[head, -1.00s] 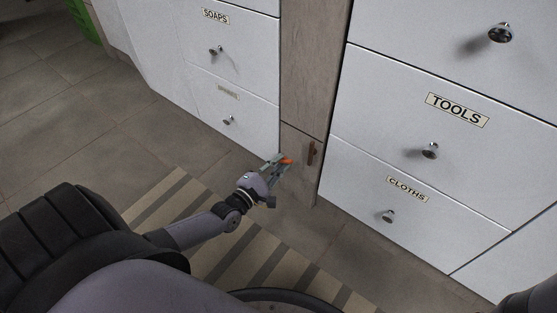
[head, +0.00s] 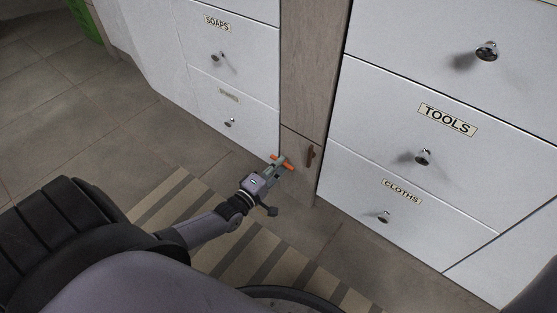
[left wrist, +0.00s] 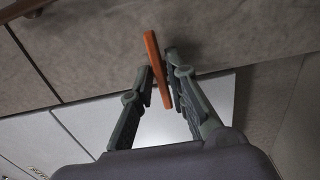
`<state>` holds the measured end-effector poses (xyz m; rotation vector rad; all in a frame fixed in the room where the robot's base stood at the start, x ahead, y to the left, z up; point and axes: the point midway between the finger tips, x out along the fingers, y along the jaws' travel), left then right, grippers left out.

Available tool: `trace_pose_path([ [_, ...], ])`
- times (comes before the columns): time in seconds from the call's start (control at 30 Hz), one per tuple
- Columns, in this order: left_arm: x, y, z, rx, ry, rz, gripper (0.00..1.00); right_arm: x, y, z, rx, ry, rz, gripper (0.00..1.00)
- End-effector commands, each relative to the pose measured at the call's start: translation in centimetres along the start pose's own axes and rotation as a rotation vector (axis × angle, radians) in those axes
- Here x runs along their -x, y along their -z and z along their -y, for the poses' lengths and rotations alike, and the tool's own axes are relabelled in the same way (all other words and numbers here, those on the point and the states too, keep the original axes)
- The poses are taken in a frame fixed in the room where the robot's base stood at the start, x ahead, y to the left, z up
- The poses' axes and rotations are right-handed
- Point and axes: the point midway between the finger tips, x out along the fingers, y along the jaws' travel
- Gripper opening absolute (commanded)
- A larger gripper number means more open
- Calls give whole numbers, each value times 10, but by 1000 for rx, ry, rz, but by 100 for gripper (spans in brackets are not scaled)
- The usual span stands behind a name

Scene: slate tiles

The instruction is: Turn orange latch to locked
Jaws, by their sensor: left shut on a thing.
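The orange latch (head: 289,166) is a short bar on the narrow wooden panel low between the white drawer fronts. My left gripper (head: 280,164) is at the latch and shut on it, with an orange end showing on either side of the fingers. In the left wrist view the latch (left wrist: 152,52) is a slim bar, slightly tilted from upright, between the two fingertips (left wrist: 159,78). The fingers hide part of it. Lock markings cannot be made out. My right gripper is not in view.
A brown handle (head: 310,155) sits just right of the latch on the wooden panel (head: 305,178). White drawers with round knobs (head: 423,158) flank it. A striped mat (head: 190,200) lies on the tiled floor below. Open floor is at the left.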

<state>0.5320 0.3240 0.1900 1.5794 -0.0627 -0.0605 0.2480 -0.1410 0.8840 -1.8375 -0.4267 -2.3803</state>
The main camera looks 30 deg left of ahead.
Motion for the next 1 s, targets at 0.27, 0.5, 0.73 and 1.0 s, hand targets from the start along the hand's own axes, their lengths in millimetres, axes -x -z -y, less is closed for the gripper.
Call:
trace_pose_path([
  [0.27, 1, -2, 2, -7, 5, 2, 0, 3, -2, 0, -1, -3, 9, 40],
  [0.5, 1, -1, 2, -6, 5, 2, 21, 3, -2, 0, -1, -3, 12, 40],
  [0.73, 0, 0, 1, -6, 3, 1, 28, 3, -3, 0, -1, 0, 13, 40],
  [1.0, 8, 0, 2, -6, 4, 0, 28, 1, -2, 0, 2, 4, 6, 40],
])
